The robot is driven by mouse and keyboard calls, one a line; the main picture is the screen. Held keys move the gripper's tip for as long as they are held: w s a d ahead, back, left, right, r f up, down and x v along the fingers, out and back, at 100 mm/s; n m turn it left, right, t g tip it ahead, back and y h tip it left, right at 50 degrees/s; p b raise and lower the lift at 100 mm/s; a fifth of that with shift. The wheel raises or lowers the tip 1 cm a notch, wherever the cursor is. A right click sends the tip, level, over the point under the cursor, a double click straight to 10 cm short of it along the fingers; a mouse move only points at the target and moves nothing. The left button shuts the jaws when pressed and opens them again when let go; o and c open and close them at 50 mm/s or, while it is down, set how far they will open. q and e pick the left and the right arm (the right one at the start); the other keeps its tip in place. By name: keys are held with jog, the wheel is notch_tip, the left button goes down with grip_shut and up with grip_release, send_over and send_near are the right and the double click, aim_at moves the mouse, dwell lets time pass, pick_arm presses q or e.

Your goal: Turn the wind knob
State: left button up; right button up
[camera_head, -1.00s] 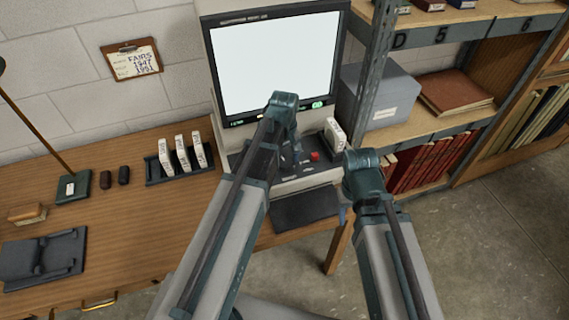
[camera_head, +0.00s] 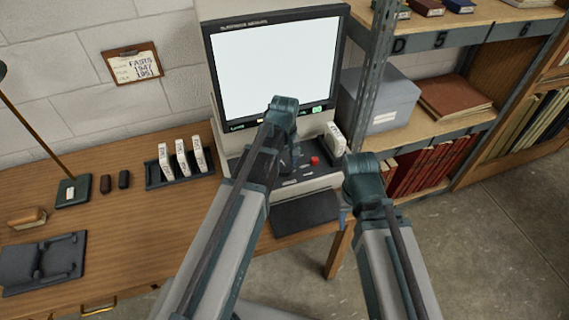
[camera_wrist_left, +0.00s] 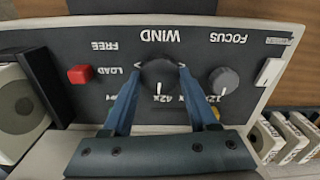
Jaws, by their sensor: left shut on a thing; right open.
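The wind knob (camera_wrist_left: 160,75) is a round black knob under the WIND label in the left wrist view, with arrow marks on both sides. Its white line points to the bottom of that picture. My left gripper (camera_wrist_left: 161,70) is shut on it, one blue finger on each side. In the head view, my left gripper (camera_head: 290,158) is at the control panel of the microfilm reader (camera_head: 318,140), and my arm hides the knob. My right gripper (camera_head: 344,212) is open, low in front of the reader's right side and mostly hidden by its own wrist.
A grey focus knob (camera_wrist_left: 223,81) and a red button (camera_wrist_left: 80,74) flank the wind knob. A white film box (camera_head: 335,139) stands right of the panel. A rack (camera_head: 182,179) of white boxes is on the desk to the left. A metal shelf post (camera_head: 372,75) rises at the right.

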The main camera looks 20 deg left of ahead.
aim_at(285, 166)
pick_arm(q)
jog(key=m, duration=0.5)
jog(key=shift+m, duration=0.4)
jog(key=m, duration=0.5)
jog(key=shift+d, duration=0.1)
jog(key=shift+m, duration=0.3)
jog(key=o, duration=1.4)
jog(key=shift+c, duration=0.2)
jog(key=shift+r, duration=0.1)
notch_tip(285, 166, up, 14)
jog(key=p, duration=1.3)
jog(key=shift+f+p, duration=0.2)
jog(key=shift+p, duration=0.2)
